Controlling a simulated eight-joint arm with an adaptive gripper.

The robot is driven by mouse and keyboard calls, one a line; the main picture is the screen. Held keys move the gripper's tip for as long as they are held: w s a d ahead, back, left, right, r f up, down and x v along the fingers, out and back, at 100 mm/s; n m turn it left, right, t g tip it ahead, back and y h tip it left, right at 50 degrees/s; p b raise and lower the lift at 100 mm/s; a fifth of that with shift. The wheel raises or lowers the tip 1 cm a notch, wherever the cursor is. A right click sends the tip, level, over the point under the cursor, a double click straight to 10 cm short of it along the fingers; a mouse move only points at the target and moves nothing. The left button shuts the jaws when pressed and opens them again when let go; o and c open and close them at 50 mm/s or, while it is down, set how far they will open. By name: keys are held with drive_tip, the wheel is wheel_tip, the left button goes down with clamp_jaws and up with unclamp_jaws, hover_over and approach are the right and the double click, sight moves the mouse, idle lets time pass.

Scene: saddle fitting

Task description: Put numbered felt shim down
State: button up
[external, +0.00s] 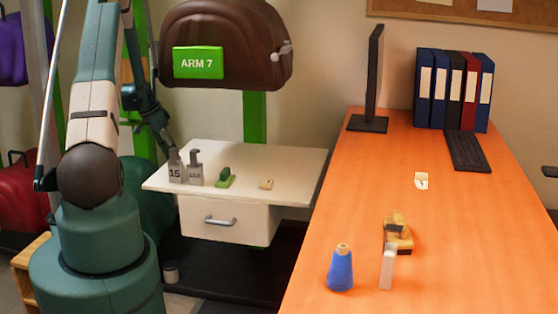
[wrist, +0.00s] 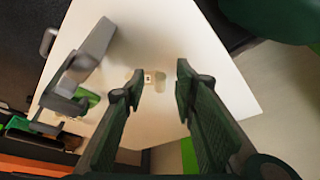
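A small tan piece with a dark mark, which looks like the felt shim (external: 266,184), lies on the white cabinet top (external: 300,160). In the wrist view a small pale piece with a square mark (wrist: 148,78) shows between my fingertips, over the white top; its number is not readable. I cannot tell whether it is the same piece. My gripper (wrist: 160,77) has its two fingers spread, with no clear contact on the piece. In the external view my arm reaches down behind the cabinet's left side; the fingertips are not clear there.
A brown saddle (external: 225,45) hangs above. The orange desk (external: 460,240) holds binders (external: 455,90), a monitor (external: 372,85), a blue cone (external: 340,270) and a tape dispenser (external: 398,235).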

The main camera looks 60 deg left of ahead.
drive_tip(key=shift+s+p, duration=0.45)
drive_tip(key=shift+s, duration=3.15)
drive_tip(key=shift+o, duration=0.3)
